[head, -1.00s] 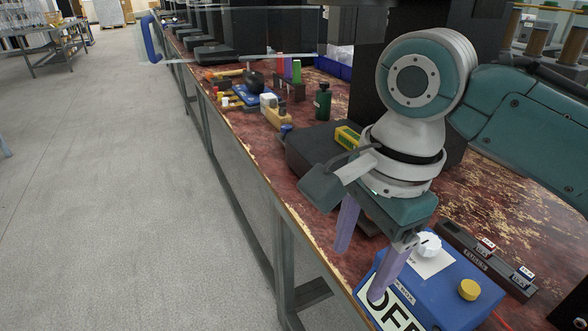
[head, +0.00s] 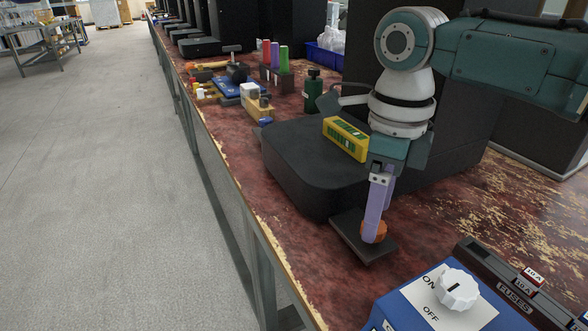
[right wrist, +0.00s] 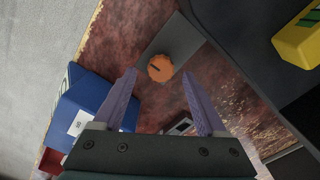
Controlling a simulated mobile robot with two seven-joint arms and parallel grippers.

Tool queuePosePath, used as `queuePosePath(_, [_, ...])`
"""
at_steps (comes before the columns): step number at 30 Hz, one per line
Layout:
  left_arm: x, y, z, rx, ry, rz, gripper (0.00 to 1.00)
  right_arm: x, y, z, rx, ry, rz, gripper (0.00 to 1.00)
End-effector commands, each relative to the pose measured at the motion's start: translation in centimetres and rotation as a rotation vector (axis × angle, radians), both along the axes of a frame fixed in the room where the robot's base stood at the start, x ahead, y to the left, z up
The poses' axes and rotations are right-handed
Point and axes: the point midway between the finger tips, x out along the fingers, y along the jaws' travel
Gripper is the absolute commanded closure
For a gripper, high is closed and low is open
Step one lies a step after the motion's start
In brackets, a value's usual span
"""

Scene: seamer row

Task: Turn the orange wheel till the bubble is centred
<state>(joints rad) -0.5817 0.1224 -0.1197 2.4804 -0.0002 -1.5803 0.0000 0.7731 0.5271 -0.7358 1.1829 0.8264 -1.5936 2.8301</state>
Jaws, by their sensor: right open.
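The orange wheel (head: 376,232) sits on a small dark plate (head: 352,243) beside the black machine base, partly hidden by my finger in the head view. In the right wrist view the orange wheel (right wrist: 160,68) has a dark slot mark and lies between my fingertips. My right gripper (head: 379,212) points down over it, open, with its purple fingers apart; I cannot tell whether they touch it. A yellow block with green markings (head: 345,138), perhaps the level, rests on the black base (head: 300,150). I cannot make out a bubble. My left gripper is not in view.
A blue box (head: 395,308) with a white knob (head: 457,288) and a fuse strip (head: 510,290) stand at the near right. The bench's left edge borders open floor.

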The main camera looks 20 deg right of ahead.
Motion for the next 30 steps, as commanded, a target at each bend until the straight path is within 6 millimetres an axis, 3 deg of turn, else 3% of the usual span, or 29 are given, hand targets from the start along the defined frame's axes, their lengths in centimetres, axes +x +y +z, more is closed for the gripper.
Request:
queuePosePath(4, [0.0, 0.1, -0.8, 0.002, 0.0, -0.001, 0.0, 0.0, 0.1, -1.7, 0.001, -0.001, 0.002, 0.26])
queuePosePath(14, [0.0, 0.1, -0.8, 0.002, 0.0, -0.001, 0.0, 0.0, 0.0, -1.9, 0.001, -0.001, 0.002, 0.26])
queuePosePath(30, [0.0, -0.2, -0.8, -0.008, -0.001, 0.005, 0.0, 0.0, 0.0, -1.9, 0.0, -0.001, 0.002, 0.86])
